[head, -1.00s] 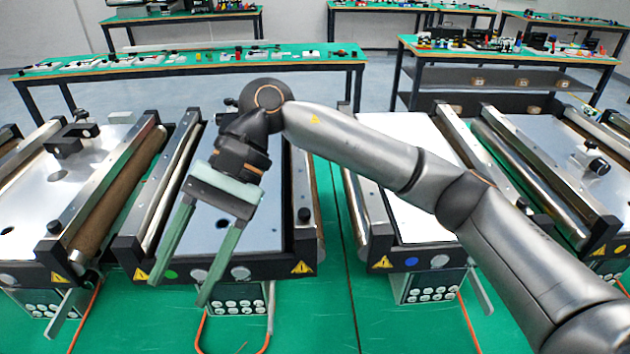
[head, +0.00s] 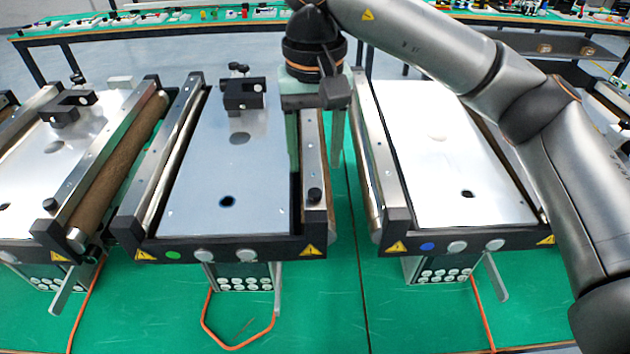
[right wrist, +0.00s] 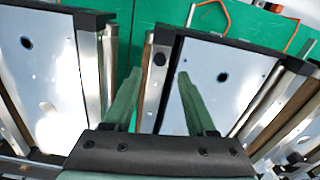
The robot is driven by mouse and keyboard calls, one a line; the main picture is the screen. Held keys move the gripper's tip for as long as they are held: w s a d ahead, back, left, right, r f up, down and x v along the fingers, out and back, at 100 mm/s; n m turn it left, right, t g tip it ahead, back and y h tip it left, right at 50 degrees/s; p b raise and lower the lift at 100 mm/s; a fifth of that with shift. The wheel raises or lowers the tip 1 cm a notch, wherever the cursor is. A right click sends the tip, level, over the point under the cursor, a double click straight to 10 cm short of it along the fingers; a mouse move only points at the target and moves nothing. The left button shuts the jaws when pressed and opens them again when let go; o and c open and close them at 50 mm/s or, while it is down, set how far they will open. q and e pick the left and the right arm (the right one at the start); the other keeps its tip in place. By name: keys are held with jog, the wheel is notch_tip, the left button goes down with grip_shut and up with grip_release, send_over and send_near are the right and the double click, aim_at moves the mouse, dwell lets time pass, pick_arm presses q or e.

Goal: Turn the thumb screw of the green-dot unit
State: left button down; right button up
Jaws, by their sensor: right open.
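The green-dot unit is the middle conveyor (head: 228,170), with a green dot (head: 173,255) on its front left. A black knob (head: 315,194) stands on the front of its right rail, and another small knob (head: 238,68) tops the black bracket at the back; I cannot tell for sure which is the thumb screw. My right gripper (head: 315,165) is open and empty, pointing down with its fingers to either side of the right rail, behind the front knob. In the right wrist view that knob (right wrist: 160,58) appears between and beyond the fingertips (right wrist: 159,74). My left gripper is not in view.
The blue-dot unit (head: 450,165) stands to the right and another conveyor (head: 75,150) to the left. The green bench (head: 130,315) is mostly clear in front, with an orange cable (head: 240,345) on it. A narrow gap separates the units.

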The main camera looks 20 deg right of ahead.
aim_at(314, 192)
notch_tip(314, 192, down, 6)
jog(key=shift+f+p, duration=0.1)
jog(key=shift+p, duration=0.3)
jog(key=shift+c, duration=0.3)
grip_shut()
